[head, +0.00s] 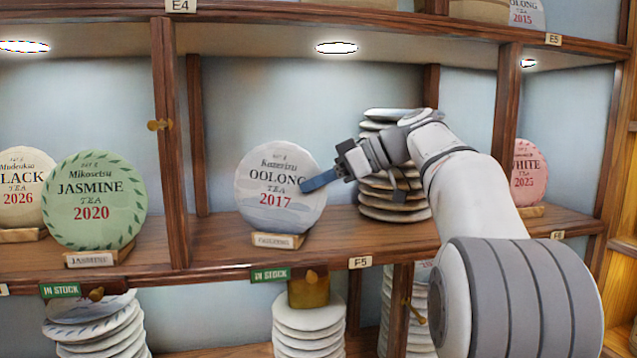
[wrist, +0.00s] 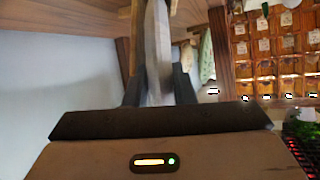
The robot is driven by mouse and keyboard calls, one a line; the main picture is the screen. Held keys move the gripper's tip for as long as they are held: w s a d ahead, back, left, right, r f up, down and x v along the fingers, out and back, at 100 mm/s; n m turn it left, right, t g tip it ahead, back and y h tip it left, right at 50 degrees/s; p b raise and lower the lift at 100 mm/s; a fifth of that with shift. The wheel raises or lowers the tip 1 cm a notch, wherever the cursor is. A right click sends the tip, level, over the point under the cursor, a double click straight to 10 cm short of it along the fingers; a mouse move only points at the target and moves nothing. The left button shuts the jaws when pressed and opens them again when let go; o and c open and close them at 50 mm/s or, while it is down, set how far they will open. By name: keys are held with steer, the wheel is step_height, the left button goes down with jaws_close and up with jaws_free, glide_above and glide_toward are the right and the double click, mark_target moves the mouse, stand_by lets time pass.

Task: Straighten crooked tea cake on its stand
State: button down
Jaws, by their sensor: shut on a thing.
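The round, pale grey-blue oolong tea cake (head: 270,215) marked 2017 stands upright on its small wooden stand (head: 277,240) on the middle shelf. Its lettering looks close to level in the head view. My gripper (head: 320,180) reaches in from the right, with a blue-grey finger across the front of the cake's right edge. In the wrist view the cake (wrist: 157,45) shows edge-on between the two dark fingers of my gripper (wrist: 158,82), which is shut on it. The far finger is hidden behind the cake in the head view.
A stack of pale cakes (head: 390,205) stands just right of the oolong cake, behind my arm. A green-edged jasmine cake (head: 95,215) stands left, beyond a wooden post (head: 170,140). The shelf (head: 215,240) is bare left of the oolong stand.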

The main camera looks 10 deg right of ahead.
steer(key=c, duration=0.5)
jaws_free()
stand_by(0.8)
steer(key=shift+d, duration=0.1)
steer(key=shift+p+v, duration=0.3)
steer(key=shift+v, duration=0.65)
steer(key=shift+p+v, duration=0.3)
steer(key=shift+v, duration=0.7)
steer(key=shift+p+v, duration=0.35)
steer(key=shift+v, duration=0.65)
